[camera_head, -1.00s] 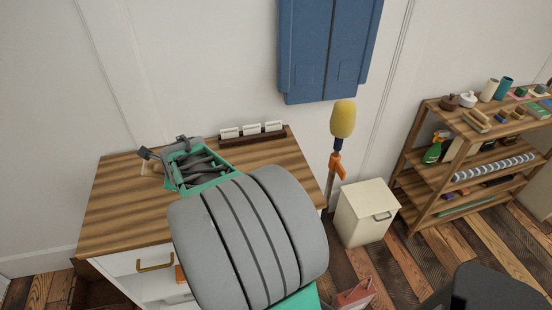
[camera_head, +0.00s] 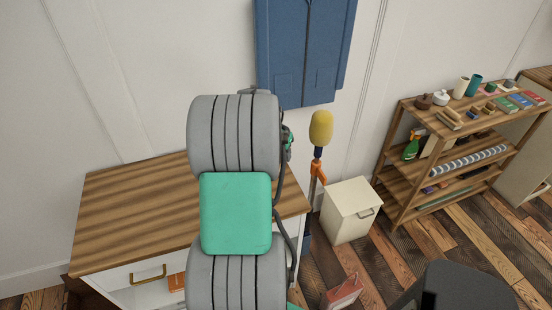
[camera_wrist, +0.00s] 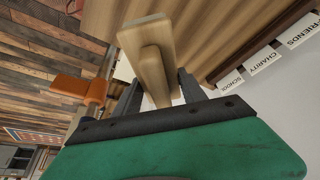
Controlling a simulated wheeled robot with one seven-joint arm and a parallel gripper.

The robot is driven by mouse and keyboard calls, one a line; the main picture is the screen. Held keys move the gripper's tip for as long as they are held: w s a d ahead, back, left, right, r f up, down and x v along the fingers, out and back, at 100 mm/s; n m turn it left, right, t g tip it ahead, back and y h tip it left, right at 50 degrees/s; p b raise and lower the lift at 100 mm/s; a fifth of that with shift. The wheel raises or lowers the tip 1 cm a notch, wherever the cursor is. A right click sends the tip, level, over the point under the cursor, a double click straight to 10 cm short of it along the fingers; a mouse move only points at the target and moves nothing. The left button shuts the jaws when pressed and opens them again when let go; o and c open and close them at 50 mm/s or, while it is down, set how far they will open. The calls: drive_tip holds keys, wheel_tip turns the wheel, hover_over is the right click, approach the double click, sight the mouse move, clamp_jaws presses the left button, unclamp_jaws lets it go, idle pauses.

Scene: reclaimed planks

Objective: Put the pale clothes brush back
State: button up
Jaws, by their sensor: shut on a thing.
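The pale clothes brush (camera_wrist: 150,60) is light wood and shows in the wrist view between the two dark fingers of my gripper (camera_wrist: 158,88). My gripper is shut on it. Its lower end is hidden behind the gripper body. In the head view my arm hides the brush and most of my gripper; only a small dark and green part shows at the arm's right edge. The wooden top of the white dresser (camera_head: 118,205) shows left of my arm, and a wooden surface lies behind the brush in the wrist view.
A yellow duster (camera_head: 321,127) with an orange clip (camera_head: 318,172) stands right of the dresser, by a cream cabinet (camera_head: 350,208). A wooden shelf unit (camera_head: 404,160) with several items is farther right. Cards (camera_wrist: 264,59) read SCHOOL, CHARITY, FRIENDS.

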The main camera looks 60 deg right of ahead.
drive_tip(key=w+d+f, duration=0.1)
drive_tip(key=d+f, duration=0.1)
drive_tip(key=w+d+f+p, duration=0.1)
drive_tip(key=d+f, duration=0.1)
drive_tip(key=d, duration=0.1)
drive_tip(key=w+d+f+p, duration=0.1)
drive_tip(key=w+d+f, duration=0.1)
drive_tip(key=f, duration=0.1)
drive_tip(key=shift+d, duration=0.25)
drive_tip(key=f, duration=0.1)
drive_tip(key=f+p, duration=0.1)
drive_tip(key=f, duration=0.1)
drive_tip(key=shift+w+d+f, duration=0.2)
drive_tip(key=shift+d+f, duration=0.1)
drive_tip(key=shift+f, duration=0.1)
drive_tip(key=o, duration=1.2)
drive_tip(key=shift+a, duration=0.1)
